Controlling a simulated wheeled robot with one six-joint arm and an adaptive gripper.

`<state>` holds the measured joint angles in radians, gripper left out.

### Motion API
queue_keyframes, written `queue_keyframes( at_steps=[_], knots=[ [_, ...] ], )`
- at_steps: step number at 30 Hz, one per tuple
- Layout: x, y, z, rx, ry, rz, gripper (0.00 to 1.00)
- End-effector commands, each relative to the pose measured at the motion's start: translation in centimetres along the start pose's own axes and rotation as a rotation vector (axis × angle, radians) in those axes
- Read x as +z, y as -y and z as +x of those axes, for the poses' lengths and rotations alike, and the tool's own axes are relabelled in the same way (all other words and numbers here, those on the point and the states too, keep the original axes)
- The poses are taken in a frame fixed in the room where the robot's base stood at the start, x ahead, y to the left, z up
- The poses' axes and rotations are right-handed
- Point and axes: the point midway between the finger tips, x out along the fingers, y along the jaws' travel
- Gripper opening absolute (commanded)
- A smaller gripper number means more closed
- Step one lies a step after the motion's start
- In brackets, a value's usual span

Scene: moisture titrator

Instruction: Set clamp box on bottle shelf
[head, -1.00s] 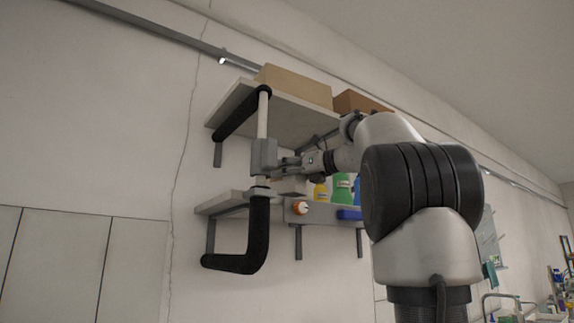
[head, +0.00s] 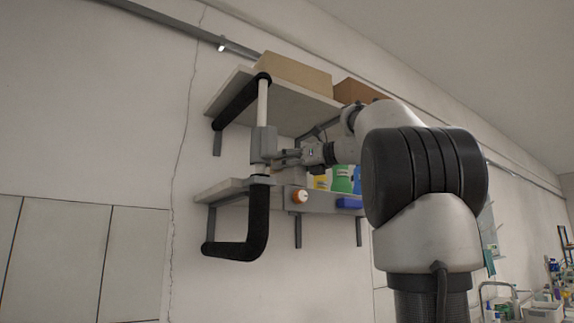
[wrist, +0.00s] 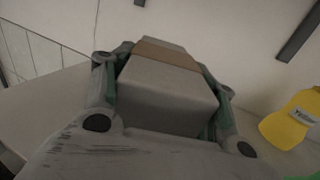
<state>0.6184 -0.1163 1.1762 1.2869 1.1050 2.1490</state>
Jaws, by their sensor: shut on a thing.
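In the wrist view my gripper (wrist: 160,105) is shut on the clamp box (wrist: 168,88), a light grey box with a brown band. The box lies between the green-lined fingers. In the head view my gripper (head: 285,158) is at the left part of the bottle shelf (head: 228,190), the lower of two wall shelves. The held box is hard to make out there among other grey parts. Whether it touches the shelf cannot be told. A yellow bottle (wrist: 290,122) stands to the right of the box in the wrist view.
A black padded bar (head: 258,220) with a pale upright rod overlaps the shelves' left end in the head view. Green (head: 342,178) and blue bottles stand farther right. Cartons (head: 292,74) sit on the upper shelf (head: 285,106). Bare shelf shows left of the box in the wrist view.

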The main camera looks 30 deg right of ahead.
Motion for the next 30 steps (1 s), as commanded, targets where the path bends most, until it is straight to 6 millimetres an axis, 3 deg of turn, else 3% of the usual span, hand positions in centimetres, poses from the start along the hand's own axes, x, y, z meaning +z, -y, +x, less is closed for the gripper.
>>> queue_keyframes(
  at_steps=[30],
  knots=[
    [-0.58,-0.01,-0.01,0.0,0.002,-0.001,0.22]
  ],
)
